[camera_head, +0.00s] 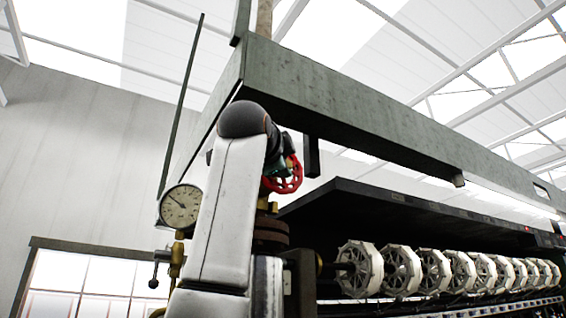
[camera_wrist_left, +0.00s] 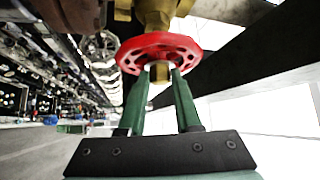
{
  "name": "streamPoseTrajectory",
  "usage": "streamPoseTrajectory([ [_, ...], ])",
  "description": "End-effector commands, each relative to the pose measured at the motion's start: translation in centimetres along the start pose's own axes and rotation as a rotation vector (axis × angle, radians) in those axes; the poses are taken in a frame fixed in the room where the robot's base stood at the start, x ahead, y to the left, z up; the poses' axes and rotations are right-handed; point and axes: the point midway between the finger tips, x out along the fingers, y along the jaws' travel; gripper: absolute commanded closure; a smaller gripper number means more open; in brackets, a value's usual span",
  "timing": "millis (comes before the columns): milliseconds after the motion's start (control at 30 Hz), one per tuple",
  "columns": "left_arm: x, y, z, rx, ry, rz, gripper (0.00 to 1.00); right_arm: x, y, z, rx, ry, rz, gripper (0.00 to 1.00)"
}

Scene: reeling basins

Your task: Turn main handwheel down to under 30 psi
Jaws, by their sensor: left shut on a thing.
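The red handwheel (camera_head: 285,183) sits on a brass valve, partly behind my left arm in the head view. In the left wrist view the handwheel (camera_wrist_left: 190,48) is close, below a brass valve body (camera_wrist_left: 157,14). My left gripper (camera_wrist_left: 159,72) has its two green fingers up against the wheel, shut on it; the exact contact at the tips is partly hidden. In the head view the left gripper (camera_head: 277,160) is mostly hidden by my wrist. A round pressure gauge (camera_head: 180,206) stands left of my arm, its needle pointing up-left; its numbers are too small to read. My right gripper is not in view.
A long green-grey beam (camera_head: 390,128) runs overhead to the right. A row of several white reels (camera_head: 400,268) lies below a dark panel. A brass fitting (camera_head: 177,255) is under the gauge. Open space shows on the right in the wrist view.

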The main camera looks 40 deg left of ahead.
Motion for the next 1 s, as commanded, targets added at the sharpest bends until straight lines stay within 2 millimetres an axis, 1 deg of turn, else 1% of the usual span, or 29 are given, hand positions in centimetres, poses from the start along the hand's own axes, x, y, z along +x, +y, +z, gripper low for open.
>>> streamPoseTrajectory([
  [300,0.01,-0.06,0.04,0.045,-0.004,0.043,1.00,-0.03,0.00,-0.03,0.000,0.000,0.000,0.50],
  [700,0.05,-0.03,0.06,0.048,-0.004,0.046,1.00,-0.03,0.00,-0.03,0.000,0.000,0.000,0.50],
  [733,0.05,-0.03,0.06,0.048,-0.004,0.046,0.66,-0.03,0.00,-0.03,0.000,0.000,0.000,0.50],
  [900,0.04,-0.05,0.04,0.047,-0.004,0.045,0.47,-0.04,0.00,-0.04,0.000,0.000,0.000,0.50],
  [1000,0.04,-0.07,0.04,0.047,-0.003,0.045,0.38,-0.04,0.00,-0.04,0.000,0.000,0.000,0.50],
])
